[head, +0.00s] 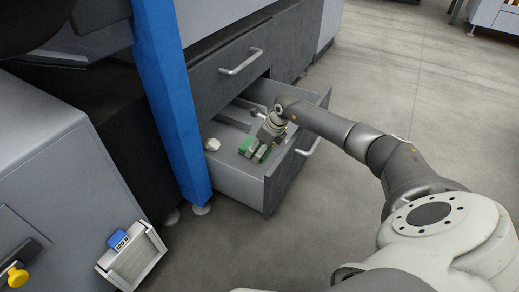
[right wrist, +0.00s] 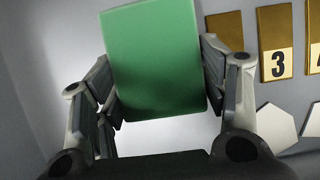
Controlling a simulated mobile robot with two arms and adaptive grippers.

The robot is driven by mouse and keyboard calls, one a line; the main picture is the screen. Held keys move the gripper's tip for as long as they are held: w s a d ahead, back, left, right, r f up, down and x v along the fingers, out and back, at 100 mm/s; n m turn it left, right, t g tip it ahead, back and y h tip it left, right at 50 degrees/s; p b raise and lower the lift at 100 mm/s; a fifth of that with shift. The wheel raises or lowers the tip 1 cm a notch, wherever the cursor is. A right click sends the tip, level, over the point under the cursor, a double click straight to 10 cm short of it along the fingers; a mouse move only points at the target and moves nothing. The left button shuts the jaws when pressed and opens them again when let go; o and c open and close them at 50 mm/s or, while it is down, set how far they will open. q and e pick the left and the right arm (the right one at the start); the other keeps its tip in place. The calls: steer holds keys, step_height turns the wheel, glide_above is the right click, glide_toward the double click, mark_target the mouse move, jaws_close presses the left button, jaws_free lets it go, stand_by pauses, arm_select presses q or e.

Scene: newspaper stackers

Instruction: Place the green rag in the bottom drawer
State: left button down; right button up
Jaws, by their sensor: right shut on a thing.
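The bottom drawer (head: 235,187) is pulled open from the dark grey cabinet. My right gripper (head: 257,149) reaches down into the drawer from the right. It is shut on the green rag (head: 247,143), whose green shows on both sides of the fingers. In the right wrist view the rag (right wrist: 153,58) is a flat green rectangle between the fingers of the right gripper (right wrist: 160,95). Whether the rag touches the drawer floor cannot be told. My left gripper is not in view.
A white object (head: 212,144) lies in the drawer's left part. White hexagonal pieces (right wrist: 277,127) and brown plates (right wrist: 274,42), one marked 3, show beside the rag. A closed upper drawer (head: 230,80) sits above. A blue post (head: 170,95) stands left of the open drawer.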

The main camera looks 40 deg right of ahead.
steer(key=shift+f, duration=0.15)
steer(key=o, duration=1)
steer(key=shift+r, duration=0.2)
steer(key=p+v, duration=1)
steer(key=v, duration=0.2)
